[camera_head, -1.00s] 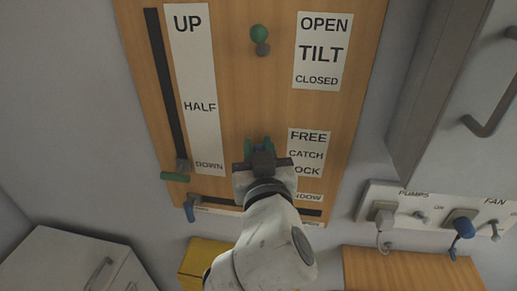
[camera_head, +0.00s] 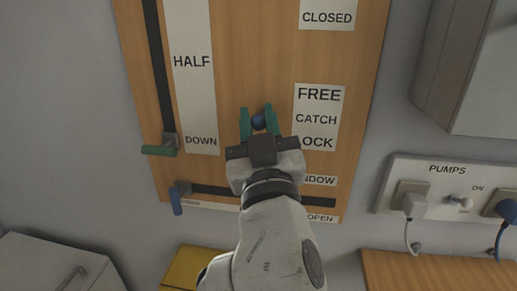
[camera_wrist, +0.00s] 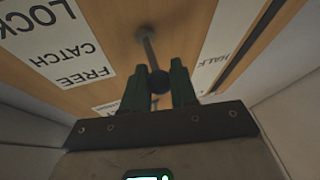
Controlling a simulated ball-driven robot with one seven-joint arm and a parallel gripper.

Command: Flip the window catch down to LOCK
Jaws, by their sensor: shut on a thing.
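The window catch is a small lever with a dark blue round knob (camera_head: 258,121) on the wooden panel, left of the white FREE / CATCH / LOCK label (camera_head: 317,118). My gripper (camera_head: 258,116) has its two green fingers on either side of the knob and is shut on it. In the wrist view the knob (camera_wrist: 159,82) sits between the fingers, and a thin grey stem (camera_wrist: 147,45) runs from it to the panel. The label shows upside down there (camera_wrist: 65,55). The head view shows the knob about level with CATCH; the stem is hidden there.
A green-handled slider (camera_head: 160,149) stands at DOWN on the left. A blue-handled slider (camera_head: 177,199) is at the left end of the lower slot. A grey cabinet (camera_head: 470,70) and the PUMPS switch plate (camera_head: 448,190) are at the right. A yellow box (camera_head: 185,268) is below.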

